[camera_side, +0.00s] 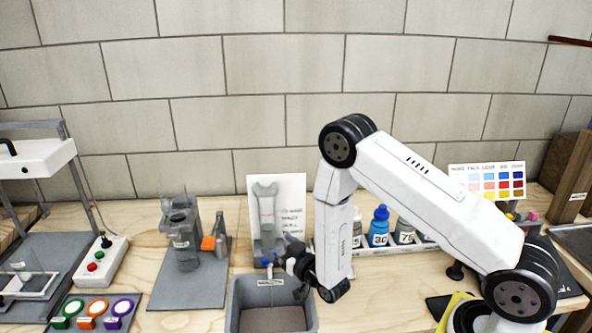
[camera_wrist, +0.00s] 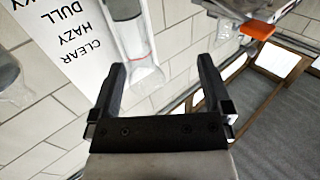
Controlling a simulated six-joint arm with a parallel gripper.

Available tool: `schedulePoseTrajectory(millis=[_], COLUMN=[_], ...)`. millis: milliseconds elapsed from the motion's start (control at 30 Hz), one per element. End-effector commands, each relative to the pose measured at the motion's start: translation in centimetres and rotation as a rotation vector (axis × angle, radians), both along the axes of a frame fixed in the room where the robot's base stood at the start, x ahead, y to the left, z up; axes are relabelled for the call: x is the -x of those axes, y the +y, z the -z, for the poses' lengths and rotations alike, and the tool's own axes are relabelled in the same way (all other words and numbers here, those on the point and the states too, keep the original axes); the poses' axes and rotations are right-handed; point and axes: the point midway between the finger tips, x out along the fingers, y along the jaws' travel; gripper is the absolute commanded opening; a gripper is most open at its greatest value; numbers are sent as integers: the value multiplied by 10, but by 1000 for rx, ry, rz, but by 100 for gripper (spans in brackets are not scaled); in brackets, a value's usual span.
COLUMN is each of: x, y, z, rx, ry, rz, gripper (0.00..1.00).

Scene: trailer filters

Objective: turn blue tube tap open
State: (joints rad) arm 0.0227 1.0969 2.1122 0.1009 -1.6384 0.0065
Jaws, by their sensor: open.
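A clear tube (camera_side: 267,208) stands upright in front of a white card at the middle of the bench. A small blue tap (camera_side: 268,263) shows at its foot, above the rim of a grey bin. My gripper (camera_side: 290,258) is just right of the tap, its jaws dark and partly overlapping the tube's stand. I cannot tell from the side view whether it touches the tap. In the wrist view my gripper (camera_wrist: 160,72) is open with nothing between its fingers. The tube (camera_wrist: 136,45) shows there beyond the left finger; the blue tap does not show.
The grey bin (camera_side: 237,310) sits below my gripper. A grey stand (camera_side: 182,245) with an orange part (camera_side: 208,243) is to the left. Labelled bottles (camera_side: 379,228) stand behind my arm at right. A switch box (camera_side: 100,262) and coloured rings (camera_side: 97,308) are far left.

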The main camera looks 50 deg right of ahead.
Motion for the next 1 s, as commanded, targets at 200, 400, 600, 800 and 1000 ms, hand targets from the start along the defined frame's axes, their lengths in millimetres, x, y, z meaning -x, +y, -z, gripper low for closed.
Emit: schedulePoseTrajectory(millis=[200,400,600,800,1000], x=[0,0,-1,0,0], y=[0,0,0,0,0], z=[-1,-2,-15,-40,-64], rx=[0,0,0,0,0], ry=[1,0,-2,-2,-3], rz=[0,0,0,0,0], gripper=[100,62,32,32,32])
